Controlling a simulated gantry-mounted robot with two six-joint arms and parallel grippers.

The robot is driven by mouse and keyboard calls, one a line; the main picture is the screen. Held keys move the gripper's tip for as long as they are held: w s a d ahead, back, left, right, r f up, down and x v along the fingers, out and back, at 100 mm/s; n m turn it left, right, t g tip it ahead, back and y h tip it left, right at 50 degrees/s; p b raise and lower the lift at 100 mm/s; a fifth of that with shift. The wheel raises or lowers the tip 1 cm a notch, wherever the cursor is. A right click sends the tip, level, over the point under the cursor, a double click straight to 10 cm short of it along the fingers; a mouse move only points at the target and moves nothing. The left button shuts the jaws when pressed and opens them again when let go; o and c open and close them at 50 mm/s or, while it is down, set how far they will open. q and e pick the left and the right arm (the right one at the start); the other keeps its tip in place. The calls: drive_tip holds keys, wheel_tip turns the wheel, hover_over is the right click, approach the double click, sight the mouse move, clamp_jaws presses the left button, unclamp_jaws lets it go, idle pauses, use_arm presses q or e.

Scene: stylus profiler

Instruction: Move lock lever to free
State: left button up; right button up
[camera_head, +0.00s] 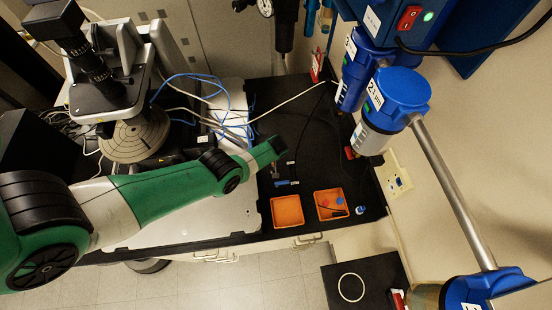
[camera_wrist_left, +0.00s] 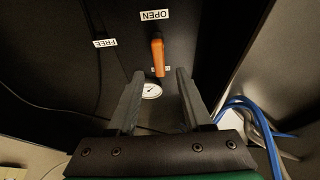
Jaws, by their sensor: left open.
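In the left wrist view, an orange lever (camera_wrist_left: 157,54) stands out from a dark panel, below a white label reading OPEN (camera_wrist_left: 154,15). A white label reading FREE (camera_wrist_left: 104,42) is to its left. Another small label by the lever is mostly covered by it. My left gripper (camera_wrist_left: 156,82) is open and empty, its two fingers on either side of the line to the lever, which appears beyond the tips and not gripped. In the head view my left gripper (camera_head: 273,150) is over the black bench; the lever cannot be made out there. My right gripper is not seen.
A round white gauge (camera_wrist_left: 151,91) shows between my fingers. Blue cables (camera_wrist_left: 257,120) run at right. In the head view, orange trays (camera_head: 287,211) sit on the bench, a microscope-like instrument (camera_head: 100,85) stands left, and blue filter housings (camera_head: 397,92) hang right.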

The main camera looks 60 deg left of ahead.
use_arm(q)
drive_tip(key=b+x, duration=0.1)
drive_tip(key=x, duration=0.1)
drive_tip(key=shift+a+f+b, duration=0.15)
drive_tip(key=shift+f+b, duration=0.15)
drive_tip(key=shift+f, duration=0.1)
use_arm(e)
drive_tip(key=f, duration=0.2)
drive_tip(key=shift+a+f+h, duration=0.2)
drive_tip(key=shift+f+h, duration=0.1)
use_arm(q)
drive_tip(key=shift+r, duration=0.1)
clamp_jaws()
